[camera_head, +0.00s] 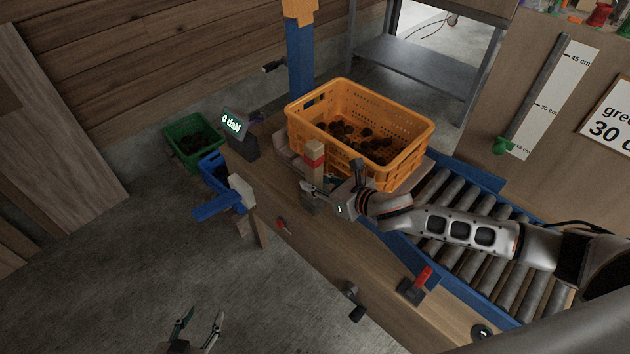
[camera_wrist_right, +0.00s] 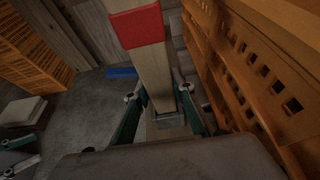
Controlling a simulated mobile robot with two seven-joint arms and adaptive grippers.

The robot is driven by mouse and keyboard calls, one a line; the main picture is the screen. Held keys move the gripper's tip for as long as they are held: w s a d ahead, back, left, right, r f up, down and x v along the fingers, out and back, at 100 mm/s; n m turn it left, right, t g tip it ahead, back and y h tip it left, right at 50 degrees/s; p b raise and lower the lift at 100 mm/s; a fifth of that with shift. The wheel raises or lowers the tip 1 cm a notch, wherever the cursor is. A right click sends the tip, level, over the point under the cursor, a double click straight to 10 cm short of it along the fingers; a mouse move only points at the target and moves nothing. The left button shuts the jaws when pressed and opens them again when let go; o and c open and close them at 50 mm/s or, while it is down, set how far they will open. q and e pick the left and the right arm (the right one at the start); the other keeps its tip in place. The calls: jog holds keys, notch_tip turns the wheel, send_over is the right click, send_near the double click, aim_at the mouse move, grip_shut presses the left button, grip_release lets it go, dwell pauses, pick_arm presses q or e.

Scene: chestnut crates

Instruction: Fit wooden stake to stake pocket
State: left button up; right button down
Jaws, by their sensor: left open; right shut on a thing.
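The wooden stake (camera_head: 314,150), pale with a red band, stands roughly upright beside the near side of the orange crate. My right gripper (camera_head: 322,187) is shut on its lower part. In the right wrist view the stake (camera_wrist_right: 152,75) runs between the green fingers of that gripper (camera_wrist_right: 160,98). A small grey block (camera_head: 311,204) shows just below the stake; it may be the stake pocket. The stake's lower end is hidden, so I cannot tell whether it is in a pocket. My left gripper (camera_head: 197,332) is open and empty over the floor.
The orange crate (camera_head: 420,150) holds chestnuts and stands close behind the stake. A roller conveyor (camera_head: 440,195) lies to its right. A green bin (camera_head: 172,150), a display reading "0 daN" (camera_head: 232,122) and a red-handled lever (camera_head: 420,279) are nearby. The floor at left is clear.

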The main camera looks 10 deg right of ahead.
jog(key=shift+f+b, duration=0.3)
jog(key=shift+f, duration=0.3)
jog(key=c, duration=1.6)
grip_release()
jog(key=shift+c, duration=0.2)
jog(key=v, duration=1.2)
